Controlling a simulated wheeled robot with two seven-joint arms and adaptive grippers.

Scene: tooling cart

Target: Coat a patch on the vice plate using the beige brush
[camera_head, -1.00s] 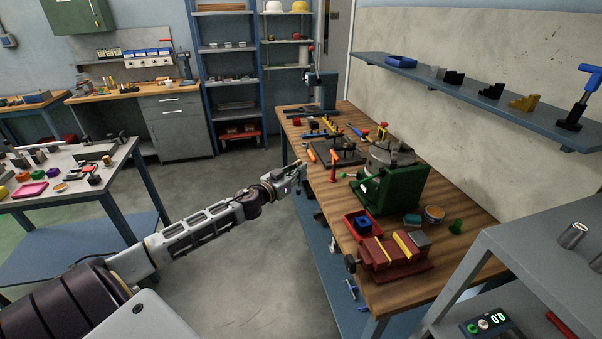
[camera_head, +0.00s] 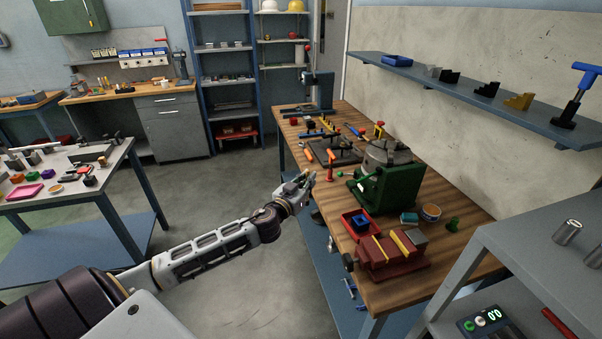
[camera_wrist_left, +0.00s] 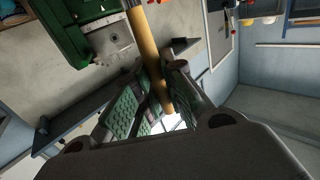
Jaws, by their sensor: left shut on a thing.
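My left gripper (camera_head: 306,181) is at the left edge of the wooden bench. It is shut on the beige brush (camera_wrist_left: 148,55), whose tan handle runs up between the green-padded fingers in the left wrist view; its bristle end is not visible. The dark red vice (camera_head: 394,262) with yellow strips sits at the bench's near end, below and right of the gripper and apart from it. I cannot make out a separate vice plate with certainty. My right gripper is not in view.
A green machine (camera_head: 385,190) stands on the bench (camera_head: 470,232) to the gripper's right. A red bin (camera_head: 347,221), an open round tin (camera_head: 430,213) and a green piece (camera_head: 453,224) are near the vice. Several tools lie farther back. A grey shelf stands at right.

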